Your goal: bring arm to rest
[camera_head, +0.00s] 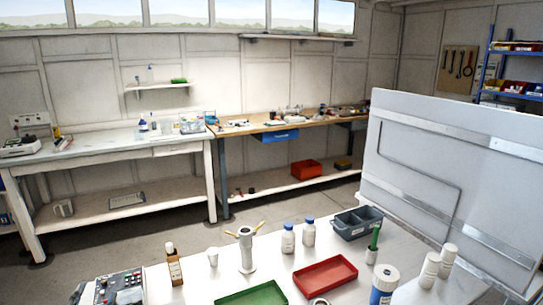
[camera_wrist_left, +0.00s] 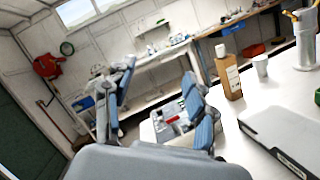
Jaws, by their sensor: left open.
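My left gripper (camera_wrist_left: 158,75) shows in the left wrist view with its two blue-grey fingers spread apart and nothing between them. In the head view only small grey parts at the bottom left edge may belong to it, beside a control box (camera_head: 118,286) with buttons. The control box also shows in the wrist view (camera_wrist_left: 174,127), beyond and partly behind the right finger. My right gripper is in neither view.
The near table holds a brown bottle (camera_head: 173,264), a white cup (camera_head: 213,257), a metal stand (camera_head: 246,250), a green tray (camera_head: 254,296), a red tray (camera_head: 325,277) and a grey bin (camera_head: 357,222). A large panel (camera_head: 450,180) stands at right. Benches line the back wall.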

